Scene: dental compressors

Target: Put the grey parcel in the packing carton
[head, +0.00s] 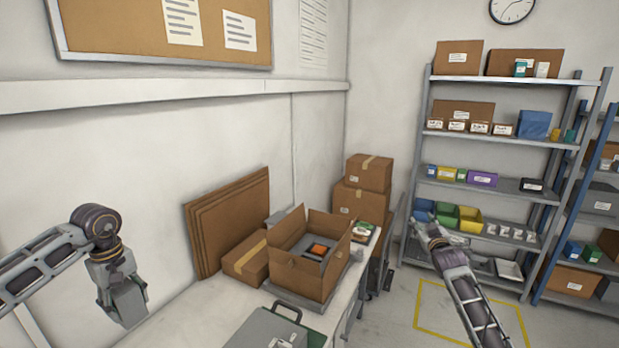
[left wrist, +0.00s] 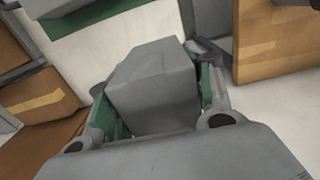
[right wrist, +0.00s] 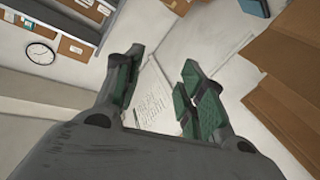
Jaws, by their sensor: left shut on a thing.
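The grey parcel (left wrist: 155,85) is a plain grey box between the green-padded fingers of my left gripper (left wrist: 160,95) in the left wrist view. My left gripper (head: 122,290) is shut on it. In the head view the parcel is hard to tell from the grey gripper, which hangs left of the bench, well apart from the carton. The packing carton (head: 299,278) stands on the bench with its flaps up and open. Inside it are something grey and an orange item (head: 318,250). My right gripper (right wrist: 160,85) is open and empty; it also shows at the right in the head view (head: 432,228).
A closed brown box (head: 246,262) and flat cardboard sheets (head: 230,222) stand left of the carton. A grey case with a handle (head: 275,330) lies in front. Stacked boxes (head: 362,188) are behind; loaded shelves (head: 490,145) stand at the right. The bench's left part is clear.

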